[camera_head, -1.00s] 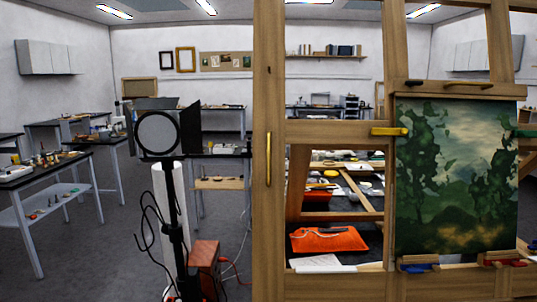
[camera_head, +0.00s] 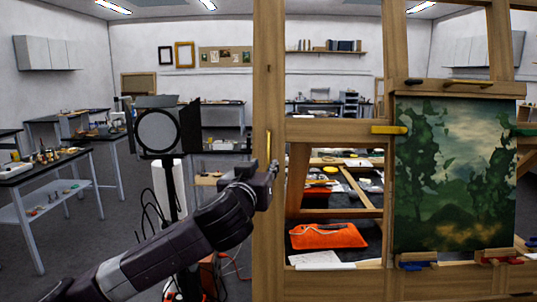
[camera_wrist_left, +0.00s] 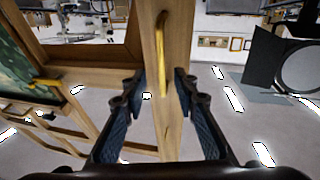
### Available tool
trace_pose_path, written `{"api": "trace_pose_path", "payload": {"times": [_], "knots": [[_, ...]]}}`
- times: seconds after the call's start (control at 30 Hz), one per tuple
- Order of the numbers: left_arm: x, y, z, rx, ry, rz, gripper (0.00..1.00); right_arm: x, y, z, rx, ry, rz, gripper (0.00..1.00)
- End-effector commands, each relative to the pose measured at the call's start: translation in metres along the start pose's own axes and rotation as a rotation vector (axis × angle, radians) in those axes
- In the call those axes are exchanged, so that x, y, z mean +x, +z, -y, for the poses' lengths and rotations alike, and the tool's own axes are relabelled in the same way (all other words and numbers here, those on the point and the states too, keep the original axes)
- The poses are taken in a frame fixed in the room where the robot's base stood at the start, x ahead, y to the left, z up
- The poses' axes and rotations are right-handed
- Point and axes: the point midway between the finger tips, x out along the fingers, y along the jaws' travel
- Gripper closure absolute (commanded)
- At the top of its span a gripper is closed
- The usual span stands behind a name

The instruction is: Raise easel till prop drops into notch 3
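The wooden easel (camera_head: 268,80) stands at centre right and carries a green landscape painting (camera_head: 455,170). A brass handle (camera_head: 268,148) runs upright on its left post; it also shows in the left wrist view (camera_wrist_left: 161,55). My left gripper (camera_head: 273,168) is at the handle's lower end in the head view. In the left wrist view, which is upside down, its fingers (camera_wrist_left: 157,88) are apart, either side of the handle's line. I cannot tell whether they touch it. I cannot make out the prop or notches. My right gripper is not in view.
A black studio lamp (camera_head: 160,130) on a stand, with loose cables, is close to my left arm. Benches (camera_head: 45,170) stand at the left, with open floor between.

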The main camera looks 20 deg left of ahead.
Motion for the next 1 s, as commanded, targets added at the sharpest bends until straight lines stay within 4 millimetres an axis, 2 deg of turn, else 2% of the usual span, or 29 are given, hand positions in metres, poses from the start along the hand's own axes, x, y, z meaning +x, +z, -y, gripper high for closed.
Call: {"api": "trace_pose_path", "payload": {"times": [0.03,0.17,0.4,0.6,0.77,1.0], "knots": [[0.001,-0.007,0.002,-0.002,-0.004,-0.01,0.73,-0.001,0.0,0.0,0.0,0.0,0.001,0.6],[0.011,-0.014,0.003,-0.007,-0.007,-0.018,0.73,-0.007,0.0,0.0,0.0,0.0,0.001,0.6],[0.047,-0.016,0.004,-0.005,-0.008,-0.016,0.73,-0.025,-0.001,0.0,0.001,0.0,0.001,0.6],[0.07,-0.014,0.003,-0.007,-0.006,-0.016,0.73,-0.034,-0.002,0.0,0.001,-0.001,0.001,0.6],[0.077,-0.013,0.003,-0.005,-0.005,-0.018,0.73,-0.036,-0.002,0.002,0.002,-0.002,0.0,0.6],[0.078,-0.012,0.003,-0.006,-0.005,-0.018,0.73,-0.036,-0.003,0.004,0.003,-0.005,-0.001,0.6]]}}
